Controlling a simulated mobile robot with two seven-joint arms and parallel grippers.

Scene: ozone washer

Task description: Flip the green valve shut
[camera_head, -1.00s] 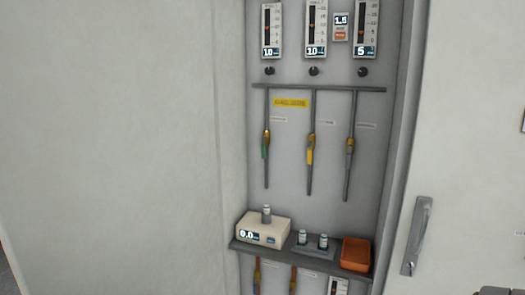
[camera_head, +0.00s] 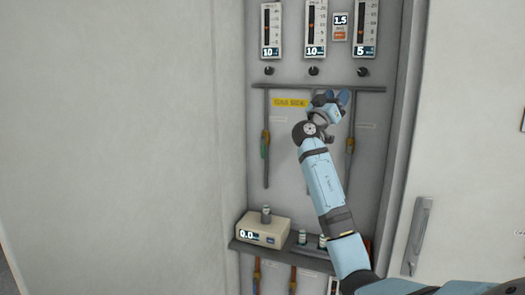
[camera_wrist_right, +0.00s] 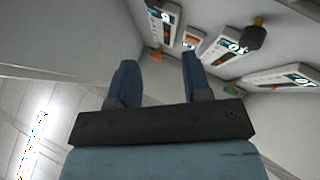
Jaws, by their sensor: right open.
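The green valve (camera_head: 264,146) is a small brass valve with a green handle on the left of the vertical pipes, and its handle lies along the pipe. My right gripper (camera_head: 340,98) is in front of the panel, right of and higher than the green valve, near the horizontal pipe. Its two blue fingers (camera_wrist_right: 157,82) are apart with nothing between them in the right wrist view. The green valve cannot be made out in that view. My left gripper is not in view.
My right arm hides the middle pipe's yellow-handled valve. Another brass valve (camera_head: 350,146) is on the right pipe. Flow meters (camera_head: 270,30) with black knobs are above. A shelf (camera_head: 235,245) below holds a white meter box (camera_head: 262,229) and small vials. The left wall is bare.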

